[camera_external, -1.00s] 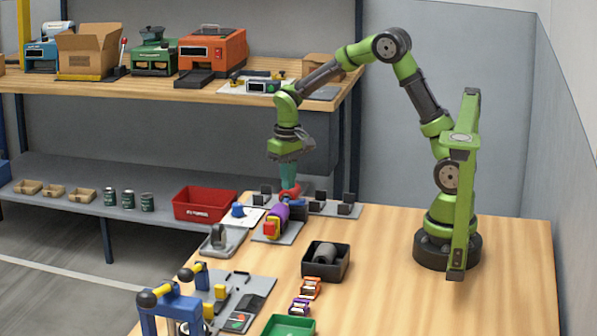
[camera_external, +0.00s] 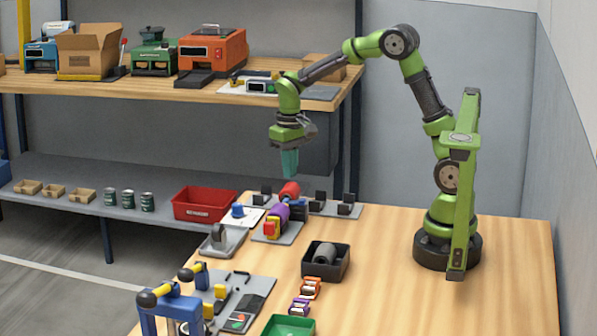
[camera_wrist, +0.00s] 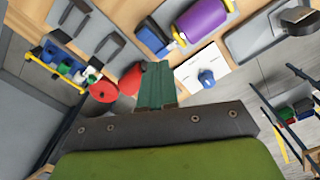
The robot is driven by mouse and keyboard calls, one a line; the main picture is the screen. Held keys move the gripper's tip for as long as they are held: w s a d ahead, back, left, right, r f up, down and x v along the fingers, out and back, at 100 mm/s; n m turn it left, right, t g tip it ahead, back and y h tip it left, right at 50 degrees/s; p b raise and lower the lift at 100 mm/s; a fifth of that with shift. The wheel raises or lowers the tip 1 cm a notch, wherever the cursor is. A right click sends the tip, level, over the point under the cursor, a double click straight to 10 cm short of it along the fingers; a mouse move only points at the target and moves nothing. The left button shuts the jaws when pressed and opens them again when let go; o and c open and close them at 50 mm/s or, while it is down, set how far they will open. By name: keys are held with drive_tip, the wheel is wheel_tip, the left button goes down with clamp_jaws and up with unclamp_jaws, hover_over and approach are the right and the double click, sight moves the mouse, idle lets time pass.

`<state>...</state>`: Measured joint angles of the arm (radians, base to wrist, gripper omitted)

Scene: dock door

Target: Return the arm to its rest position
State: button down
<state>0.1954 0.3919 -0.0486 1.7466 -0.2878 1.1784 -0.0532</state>
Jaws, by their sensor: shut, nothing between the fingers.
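My gripper (camera_external: 290,163) has teal fingers and points down above the far end of the wooden table (camera_external: 400,290). Its fingers are closed together with nothing between them. A gap shows between the fingertips and a red cylinder (camera_external: 290,188) below. The wrist view shows the teal fingers (camera_wrist: 157,85) together, with red round parts (camera_wrist: 103,90) to their left. My arm is bent high, reaching left from its base on the table.
A purple cylinder (camera_external: 279,213) lies on a grey plate below my gripper. A black bin (camera_external: 326,262) holding a grey part stands nearer. A red bin (camera_external: 204,204) sits on the lower shelf. A wooden shelf (camera_external: 140,87) with machines stands behind left. The table's right side is clear.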

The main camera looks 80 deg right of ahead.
drive_tip(key=s+a+r+n+t+y, duration=0.1)
drive_tip(key=s+a+r+t, duration=0.2)
drive_tip(key=s+a+r, duration=0.3)
drive_tip(key=s+a+r+n+t, duration=0.1)
drive_tip(key=s+a+r+t, duration=0.3)
drive_tip(key=s, duration=0.7)
wheel_tip(320, 180, up, 2)
drive_tip(key=a, duration=0.2)
drive_tip(key=shift+s+a+r+y, duration=0.15)
drive_tip(key=shift+a+r+y, duration=0.1)
drive_tip(key=shift+a+y, duration=0.15)
